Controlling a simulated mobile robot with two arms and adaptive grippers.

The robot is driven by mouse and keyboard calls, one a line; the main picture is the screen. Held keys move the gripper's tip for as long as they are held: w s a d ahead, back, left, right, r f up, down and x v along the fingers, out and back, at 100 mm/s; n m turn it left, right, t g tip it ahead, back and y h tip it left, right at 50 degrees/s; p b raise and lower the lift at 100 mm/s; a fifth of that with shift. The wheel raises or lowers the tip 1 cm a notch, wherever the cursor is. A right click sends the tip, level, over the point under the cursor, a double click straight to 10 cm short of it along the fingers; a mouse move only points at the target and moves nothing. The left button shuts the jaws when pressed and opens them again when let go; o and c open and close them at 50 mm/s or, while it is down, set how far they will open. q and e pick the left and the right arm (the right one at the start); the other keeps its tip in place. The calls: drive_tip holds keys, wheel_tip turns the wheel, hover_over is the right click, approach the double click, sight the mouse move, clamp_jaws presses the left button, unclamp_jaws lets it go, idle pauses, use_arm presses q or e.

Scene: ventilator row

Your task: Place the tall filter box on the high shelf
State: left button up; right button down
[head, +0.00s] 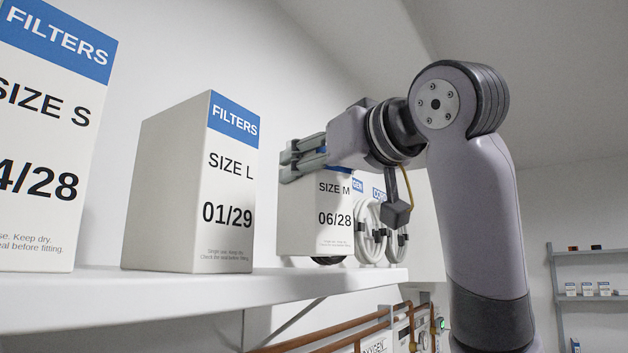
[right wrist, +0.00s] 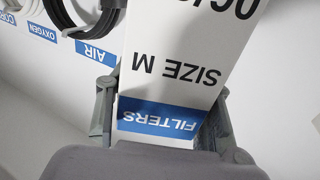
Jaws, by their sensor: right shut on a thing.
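The held filter box (head: 318,215) is white with a blue top band, marked SIZE M and 06/28. My right gripper (head: 303,158) is shut on its upper end and holds it upright. In the right wrist view the same box (right wrist: 175,75) sits between the two fingers (right wrist: 163,105). In the head view its bottom shows near the right part of the high white shelf (head: 240,288), seemingly a little above the shelf's surface. I cannot tell the exact gap. My left gripper is not in view.
A SIZE L filter box (head: 195,185) and a large SIZE S box (head: 45,140) stand left on the shelf. White coiled hoses (head: 368,235) hang behind at right; a black coil (right wrist: 85,15) shows in the wrist view. Copper pipes (head: 340,330) run below.

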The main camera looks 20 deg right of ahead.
drive_tip(key=shift+d+f, duration=0.1)
drive_tip(key=shift+f, duration=0.65)
drive_tip(key=shift+s+f, duration=0.1)
drive_tip(key=shift+f, duration=0.1)
drive_tip(key=c, duration=0.8)
unclamp_jaws()
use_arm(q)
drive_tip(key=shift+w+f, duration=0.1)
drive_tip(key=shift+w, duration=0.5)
use_arm(e)
drive_tip(key=shift+o, duration=0.2)
drive_tip(key=shift+r, duration=0.1)
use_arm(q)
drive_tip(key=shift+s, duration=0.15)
